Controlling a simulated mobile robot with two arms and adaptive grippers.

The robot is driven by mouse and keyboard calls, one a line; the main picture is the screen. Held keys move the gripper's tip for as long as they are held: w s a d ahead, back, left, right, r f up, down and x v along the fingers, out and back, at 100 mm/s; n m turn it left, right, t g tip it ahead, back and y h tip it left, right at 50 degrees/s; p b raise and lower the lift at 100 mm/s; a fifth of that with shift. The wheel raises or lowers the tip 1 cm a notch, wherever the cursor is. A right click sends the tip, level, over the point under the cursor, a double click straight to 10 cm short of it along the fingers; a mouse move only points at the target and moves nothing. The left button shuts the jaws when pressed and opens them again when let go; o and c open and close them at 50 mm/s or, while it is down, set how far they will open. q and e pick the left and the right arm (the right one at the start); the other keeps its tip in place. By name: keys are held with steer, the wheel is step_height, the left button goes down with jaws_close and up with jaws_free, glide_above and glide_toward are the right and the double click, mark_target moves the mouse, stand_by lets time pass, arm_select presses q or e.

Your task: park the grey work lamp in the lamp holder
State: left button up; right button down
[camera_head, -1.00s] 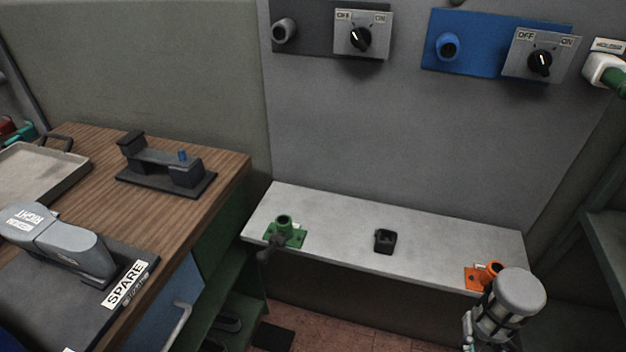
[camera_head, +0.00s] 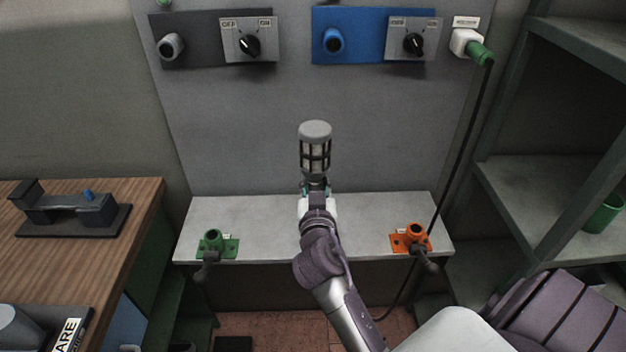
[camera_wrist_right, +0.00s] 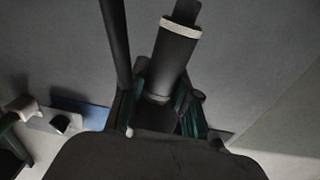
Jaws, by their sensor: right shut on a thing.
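The grey work lamp (camera_head: 315,150), with a grey cap and a dark cage, is upright in the head view, in front of the grey back panel. My right gripper (camera_head: 316,187) is shut on the lamp's lower part. In the right wrist view the lamp's dark body with a pale ring (camera_wrist_right: 172,62) stands between the fingers (camera_wrist_right: 160,108). The small black holder at the middle of the light grey bench is now hidden behind my right arm. My left gripper is not in view.
The grey bench (camera_head: 265,212) carries a green socket (camera_head: 213,241) at left and an orange socket (camera_head: 415,234) at right. Switch panels hang above. A black cable runs down at right beside metal shelves (camera_head: 530,175). A wooden table (camera_head: 125,215) is at left.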

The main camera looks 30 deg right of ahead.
steer(key=shift+f+b, duration=1.35)
steer(key=shift+f, duration=0.5)
steer(key=shift+a+f+b, duration=0.1)
steer(key=shift+f+b, duration=0.75)
steer(key=shift+f, duration=0.3)
steer(key=shift+f+b, duration=0.55)
steer(key=shift+b, duration=0.2)
steer(key=shift+b, duration=0.5)
steer(key=shift+f+b, duration=0.75)
steer(key=c, duration=0.9)
jaws_free()
steer(key=shift+o, duration=0.5)
steer(key=shift+s, duration=0.1)
